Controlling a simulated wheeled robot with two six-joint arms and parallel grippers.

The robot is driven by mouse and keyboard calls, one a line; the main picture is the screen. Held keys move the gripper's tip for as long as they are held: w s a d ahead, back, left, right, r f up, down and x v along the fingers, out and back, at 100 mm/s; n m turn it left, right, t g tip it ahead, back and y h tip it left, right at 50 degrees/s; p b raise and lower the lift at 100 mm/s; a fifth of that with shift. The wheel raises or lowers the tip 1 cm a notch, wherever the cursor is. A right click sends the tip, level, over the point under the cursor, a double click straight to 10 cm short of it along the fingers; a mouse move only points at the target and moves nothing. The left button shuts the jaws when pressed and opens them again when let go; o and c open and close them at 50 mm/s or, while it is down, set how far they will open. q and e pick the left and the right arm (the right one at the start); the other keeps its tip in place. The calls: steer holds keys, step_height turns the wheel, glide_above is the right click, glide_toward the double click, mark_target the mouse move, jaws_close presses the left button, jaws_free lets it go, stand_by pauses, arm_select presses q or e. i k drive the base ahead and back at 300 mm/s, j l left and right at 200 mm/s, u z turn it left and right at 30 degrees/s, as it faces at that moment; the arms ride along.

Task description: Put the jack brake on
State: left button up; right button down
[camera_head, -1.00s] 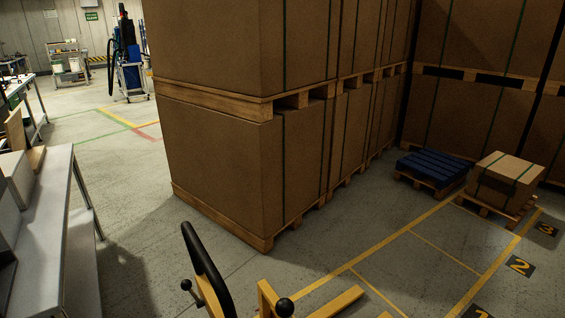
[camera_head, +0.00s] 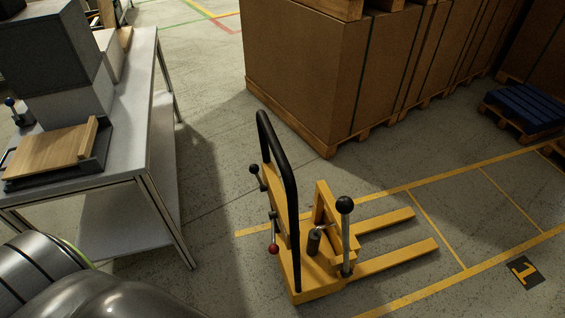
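A yellow pallet jack (camera_head: 318,285) stands on the floor in the middle of the head view, its two forks pointing right. It has a black looped push handle (camera_head: 283,165) on its left side. A lever with a black ball knob (camera_head: 254,170) sits on the handle frame, and a lever with a red ball knob (camera_head: 274,249) sits lower down. A taller upright lever with a black ball (camera_head: 344,205) stands near the forks. I cannot tell which lever is the brake. Neither of my grippers is in view.
A metal table (camera_head: 146,120) at the left carries grey boxes (camera_head: 50,52) and a tray with a wooden board (camera_head: 50,152). Large cartons (camera_head: 300,75) on pallets stand behind the jack. A blue pallet (camera_head: 525,108) lies at the right. Floor between table and jack is clear.

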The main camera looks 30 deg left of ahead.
mark_target(254, 168)
steer(key=u, duration=0.9)
